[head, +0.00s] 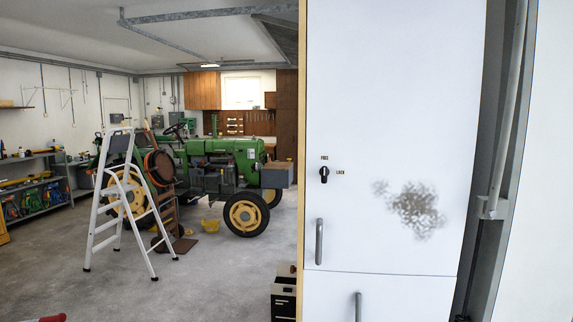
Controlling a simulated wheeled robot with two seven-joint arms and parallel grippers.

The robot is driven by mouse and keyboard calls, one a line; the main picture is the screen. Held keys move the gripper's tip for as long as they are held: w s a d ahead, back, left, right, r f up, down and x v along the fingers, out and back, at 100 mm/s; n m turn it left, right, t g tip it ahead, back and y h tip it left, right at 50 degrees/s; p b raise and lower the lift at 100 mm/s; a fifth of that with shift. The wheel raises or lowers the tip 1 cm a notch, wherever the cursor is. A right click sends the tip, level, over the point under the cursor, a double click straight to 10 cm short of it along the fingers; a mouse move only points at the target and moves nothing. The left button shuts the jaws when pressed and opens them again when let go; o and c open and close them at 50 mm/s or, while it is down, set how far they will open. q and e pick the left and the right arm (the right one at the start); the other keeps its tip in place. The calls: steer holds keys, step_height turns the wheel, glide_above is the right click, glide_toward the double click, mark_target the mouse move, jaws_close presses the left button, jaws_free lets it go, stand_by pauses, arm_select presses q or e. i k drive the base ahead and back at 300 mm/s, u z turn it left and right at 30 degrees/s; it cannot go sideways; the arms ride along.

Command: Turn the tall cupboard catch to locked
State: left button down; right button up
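The tall white cupboard (385,90) stands close in front of me, its door shut. Its catch (324,174) is a small black knob near the left edge of the upper door. One small label sits above the knob and another, seeming to read LOCK, sits to its right. The knob looks upright, toward the upper label, but it is too small to be sure. A grey vertical bar handle (319,241) is below the catch. Neither of my grippers is in view.
A lower door with a handle (358,306) is beneath. A dark crate (284,298) stands on the floor left of the cupboard. A white stepladder (121,205) and green tractor (224,160) are further back. Concrete floor between is mostly clear. A pipe (508,100) runs at right.

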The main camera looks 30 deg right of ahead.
mark_target(324, 172)
steer(key=z, duration=0.45)
steer(key=i, duration=1)
steer(key=z, duration=0.8)
